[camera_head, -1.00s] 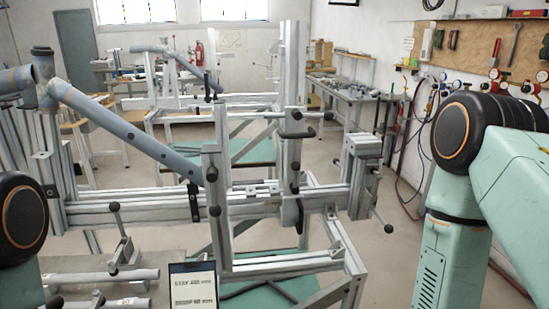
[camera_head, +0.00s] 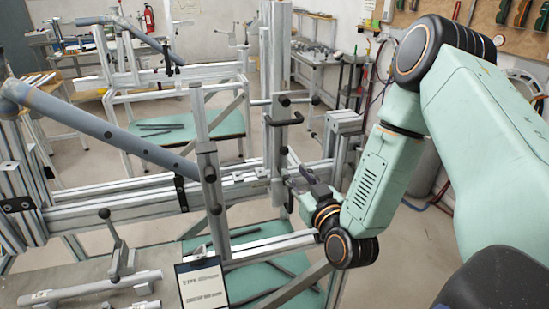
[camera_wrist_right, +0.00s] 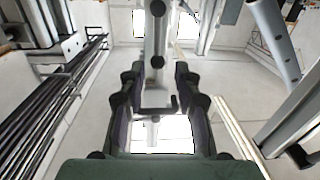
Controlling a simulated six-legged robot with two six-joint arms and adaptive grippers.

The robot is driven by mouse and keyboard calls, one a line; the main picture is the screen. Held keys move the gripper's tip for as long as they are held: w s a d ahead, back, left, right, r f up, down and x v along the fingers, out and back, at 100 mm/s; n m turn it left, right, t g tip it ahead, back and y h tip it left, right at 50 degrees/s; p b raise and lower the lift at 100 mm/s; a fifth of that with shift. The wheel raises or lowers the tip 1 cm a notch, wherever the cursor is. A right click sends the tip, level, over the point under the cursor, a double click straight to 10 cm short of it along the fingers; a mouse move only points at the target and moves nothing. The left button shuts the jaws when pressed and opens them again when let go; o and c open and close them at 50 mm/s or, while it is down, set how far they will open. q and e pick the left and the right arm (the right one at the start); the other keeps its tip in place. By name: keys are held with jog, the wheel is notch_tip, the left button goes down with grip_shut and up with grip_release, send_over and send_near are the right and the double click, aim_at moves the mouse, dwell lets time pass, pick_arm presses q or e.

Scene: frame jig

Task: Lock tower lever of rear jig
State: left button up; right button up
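The near jig (camera_head: 130,206) is a grey aluminium frame with a slanted blue-grey tube (camera_head: 95,125). Its tall tower post (camera_head: 276,50) carries a dark lever with a bar handle (camera_head: 284,120) and black knobs. I cannot tell which lever or jig the task means. My right gripper (camera_head: 303,186) is beside the tower, below that bar handle, partly hidden by its own wrist. In the right wrist view its two fingers (camera_wrist_right: 157,78) are apart. A post with black knobs (camera_wrist_right: 157,35) and a dark hooked bar (camera_wrist_right: 160,109) show between them; contact is unclear. My left gripper is not in view.
A second similar jig (camera_head: 165,76) stands farther back. Grey tubes (camera_head: 90,287) and a black-framed label card (camera_head: 202,285) are at the front left. A clamp lever (camera_head: 112,232) stands up there. A workbench (camera_head: 325,58) is behind.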

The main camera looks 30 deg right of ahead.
aim_at(285, 157)
jog(key=w, duration=0.2)
jog(key=w+d, duration=0.1)
jog(key=w, duration=0.4)
jog(key=shift+d, duration=0.3)
jog(key=shift+a+r, duration=0.1)
jog(key=shift+r, duration=0.05)
jog(key=shift+c, duration=0.3)
jog(key=shift+w+f, duration=0.2)
jog(key=shift+c, duration=1.4)
jog(key=c, duration=0.3)
jog(key=shift+r, duration=0.1)
grip_shut()
